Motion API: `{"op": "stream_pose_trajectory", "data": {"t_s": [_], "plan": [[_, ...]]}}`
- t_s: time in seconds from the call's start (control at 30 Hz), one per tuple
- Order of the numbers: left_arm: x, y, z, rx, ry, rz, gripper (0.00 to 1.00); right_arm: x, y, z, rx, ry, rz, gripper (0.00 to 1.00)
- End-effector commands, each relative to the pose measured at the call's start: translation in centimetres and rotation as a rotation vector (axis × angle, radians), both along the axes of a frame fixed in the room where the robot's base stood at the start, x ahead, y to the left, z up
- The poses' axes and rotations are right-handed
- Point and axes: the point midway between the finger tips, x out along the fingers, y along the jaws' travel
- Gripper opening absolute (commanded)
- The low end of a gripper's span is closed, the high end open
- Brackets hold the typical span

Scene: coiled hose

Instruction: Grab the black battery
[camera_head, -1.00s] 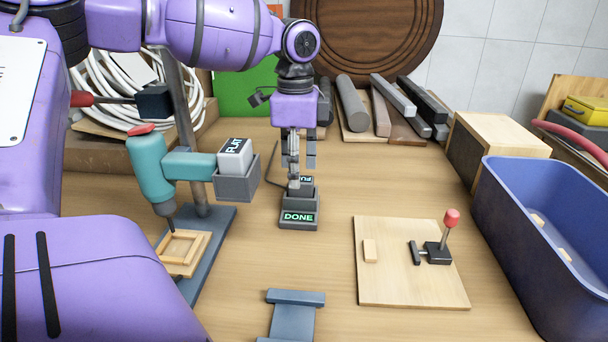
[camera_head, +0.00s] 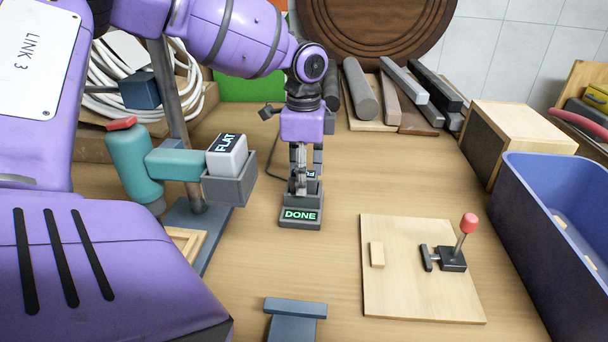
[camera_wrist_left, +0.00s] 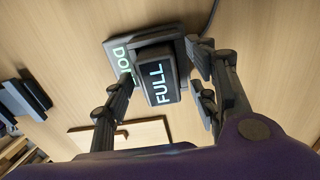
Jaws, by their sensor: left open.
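The dark battery (camera_wrist_left: 158,84) with a FULL label sits in the charger (camera_head: 300,217), whose display reads DONE. In the head view the battery is mostly hidden behind the fingers. My left gripper (camera_head: 304,183) points down over the charger, empty. In the wrist view its fingers (camera_wrist_left: 163,75) stand apart, one on each side of the battery; I cannot tell whether either touches it. A second battery (camera_head: 228,154), light grey with a FLAT label, sits in the grey holder of the teal drill (camera_head: 130,165). My right gripper is not seen.
A wooden board (camera_head: 408,290) with a red-knobbed lever (camera_head: 467,228) lies to the right. A blue bin (camera_head: 540,220) stands at the right edge. A blue-grey block (camera_head: 295,308) is at the front. The table between charger and board is clear.

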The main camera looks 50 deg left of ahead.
Motion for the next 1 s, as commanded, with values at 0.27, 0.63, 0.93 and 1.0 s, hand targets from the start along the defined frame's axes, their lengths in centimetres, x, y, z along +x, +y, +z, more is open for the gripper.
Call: {"op": "stream_pose_trajectory", "data": {"t_s": [0.27,0.63,0.93,1.0], "plan": [[0.0,0.0,-0.4,0.000,-0.001,0.000,0.53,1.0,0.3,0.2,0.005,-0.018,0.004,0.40],[0.0,0.0,-0.4,0.000,-0.001,0.000,0.07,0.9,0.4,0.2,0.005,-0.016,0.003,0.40],[0.1,0.0,-0.3,0.000,-0.003,0.000,0.00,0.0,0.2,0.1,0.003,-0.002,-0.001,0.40],[0.1,0.0,-0.2,0.000,-0.003,0.000,0.00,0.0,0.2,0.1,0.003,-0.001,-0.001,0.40]]}}
